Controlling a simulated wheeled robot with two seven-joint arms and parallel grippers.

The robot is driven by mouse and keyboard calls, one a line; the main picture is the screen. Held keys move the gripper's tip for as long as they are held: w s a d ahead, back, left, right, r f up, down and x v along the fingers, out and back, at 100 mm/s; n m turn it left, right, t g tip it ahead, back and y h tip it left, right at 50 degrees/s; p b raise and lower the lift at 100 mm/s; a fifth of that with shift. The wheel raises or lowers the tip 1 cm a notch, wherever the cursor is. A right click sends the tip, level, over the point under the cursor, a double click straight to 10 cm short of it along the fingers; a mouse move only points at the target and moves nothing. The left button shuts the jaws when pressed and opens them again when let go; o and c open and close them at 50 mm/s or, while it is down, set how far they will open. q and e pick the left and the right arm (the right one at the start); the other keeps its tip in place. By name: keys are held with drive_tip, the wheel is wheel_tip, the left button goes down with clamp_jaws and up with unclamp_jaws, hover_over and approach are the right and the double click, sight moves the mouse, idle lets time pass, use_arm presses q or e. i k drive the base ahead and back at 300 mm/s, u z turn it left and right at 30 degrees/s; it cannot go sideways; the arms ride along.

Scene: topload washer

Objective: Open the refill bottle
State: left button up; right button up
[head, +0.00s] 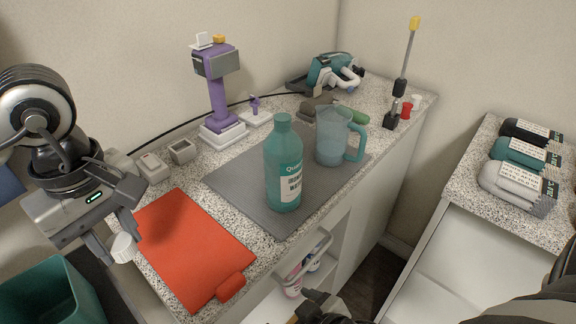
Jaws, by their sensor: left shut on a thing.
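The refill bottle (283,170) is teal with a white label and stands upright on the grey mat (235,182). Its neck shows at the top with no white cap on it. My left gripper (118,246) is at the left, past the left edge of the red board and well apart from the bottle. It is shut on a small white ribbed cap (124,248). Part of my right gripper (322,308) shows dark at the bottom edge, below the counter; its jaws cannot be made out.
A clear jug with a teal handle (333,137) stands right behind the bottle. A red board (195,250) lies in front on the speckled counter. A purple stand (217,95) is at the back. A teal bin (48,296) is at lower left. Packed cloths (520,165) lie at right.

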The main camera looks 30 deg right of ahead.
sight(283, 148)
drive_tip(key=k, duration=1)
drive_tip(key=z, duration=1.7)
drive_tip(key=i, duration=1.05)
drive_tip(key=u, duration=1.2)
drive_tip(key=i, duration=0.5)
